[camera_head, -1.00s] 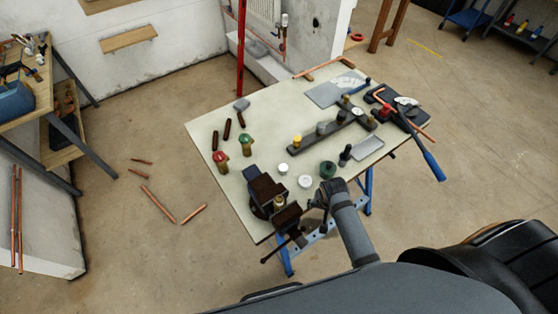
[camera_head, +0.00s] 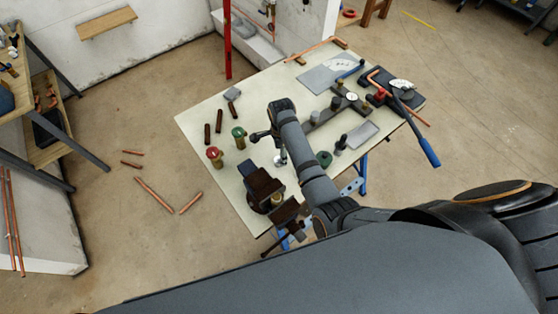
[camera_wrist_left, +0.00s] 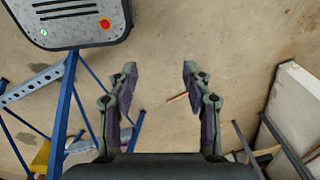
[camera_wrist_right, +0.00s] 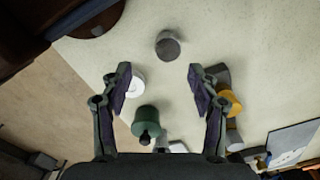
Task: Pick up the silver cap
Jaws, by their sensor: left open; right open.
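The silver cap (camera_wrist_right: 168,45) is a short grey cylinder standing on the pale worktop in the right wrist view. It lies just beyond my right gripper (camera_wrist_right: 161,76), roughly centred between the spread fingertips and apart from them. In the head view the cap (camera_head: 280,160) shows small beside the right gripper (camera_head: 268,148), which is over the worktop and partly blocks the area. Nothing is between its fingers. My left gripper (camera_wrist_left: 158,76) is open and empty above the bare floor; it is not seen in the head view.
A brown vise (camera_head: 262,187) stands close to the cap. A white round piece (camera_wrist_right: 136,85), a green fitting (camera_wrist_right: 147,120) and a yellow cap (camera_wrist_right: 230,100) are close to the right fingers. Red and green valves (camera_head: 215,155) stand at the table's left.

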